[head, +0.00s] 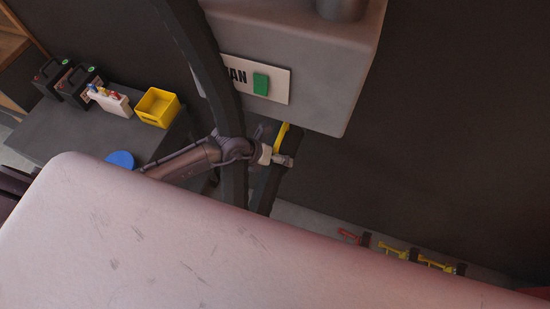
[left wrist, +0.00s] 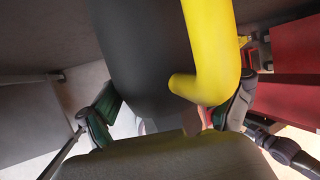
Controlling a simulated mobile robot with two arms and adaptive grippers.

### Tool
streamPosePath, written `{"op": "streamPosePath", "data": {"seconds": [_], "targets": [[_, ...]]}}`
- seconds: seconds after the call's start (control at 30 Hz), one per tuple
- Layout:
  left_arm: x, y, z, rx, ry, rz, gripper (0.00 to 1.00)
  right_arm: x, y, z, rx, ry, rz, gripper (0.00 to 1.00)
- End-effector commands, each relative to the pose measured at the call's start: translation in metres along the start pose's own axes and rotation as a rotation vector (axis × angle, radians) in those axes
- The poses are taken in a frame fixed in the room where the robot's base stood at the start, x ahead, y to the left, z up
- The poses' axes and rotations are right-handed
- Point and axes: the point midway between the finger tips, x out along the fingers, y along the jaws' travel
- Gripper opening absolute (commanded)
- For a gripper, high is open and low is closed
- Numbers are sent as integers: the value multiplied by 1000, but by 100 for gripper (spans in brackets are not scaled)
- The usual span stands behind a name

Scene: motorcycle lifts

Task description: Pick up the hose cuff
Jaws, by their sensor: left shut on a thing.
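The hose cuff (head: 283,137) shows as a dark piece with a yellow part, below the grey wall box. In the left wrist view the cuff (left wrist: 145,45) is large, black, with a thick yellow bar (left wrist: 210,50) that bends at its lower end. My left gripper (head: 277,158) is at the cuff in the head view. In the left wrist view its two fingers (left wrist: 180,90) stand on either side of the cuff, shut on it. The finger contacts are partly hidden. My right gripper is not in view.
A thick black hose (head: 196,50) hangs in front of the grey box (head: 300,35) and passes by my left arm. A dark table (head: 62,130) at left holds a yellow bin (head: 157,107) and black containers (head: 80,84). Red and yellow tools (head: 398,250) lie low at right.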

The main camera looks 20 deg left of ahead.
Motion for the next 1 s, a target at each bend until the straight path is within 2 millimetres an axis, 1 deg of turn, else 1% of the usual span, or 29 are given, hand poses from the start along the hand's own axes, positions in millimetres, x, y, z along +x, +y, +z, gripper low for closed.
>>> {"op": "streamPosePath", "data": {"seconds": [0.03, 0.33, 0.7, 0.83, 1.0], "targets": [[-2, 0, -10, 1, 5, -1, 37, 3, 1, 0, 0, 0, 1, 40], [-22, 0, -64, 1, 5, -2, 36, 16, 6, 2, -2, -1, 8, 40], [-49, -1, -126, -1, 5, -2, 36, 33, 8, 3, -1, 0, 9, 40], [-57, -2, -144, 0, 4, -2, 36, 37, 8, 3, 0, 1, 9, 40], [-64, -2, -156, 1, 2, -1, 36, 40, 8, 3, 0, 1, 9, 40]]}}
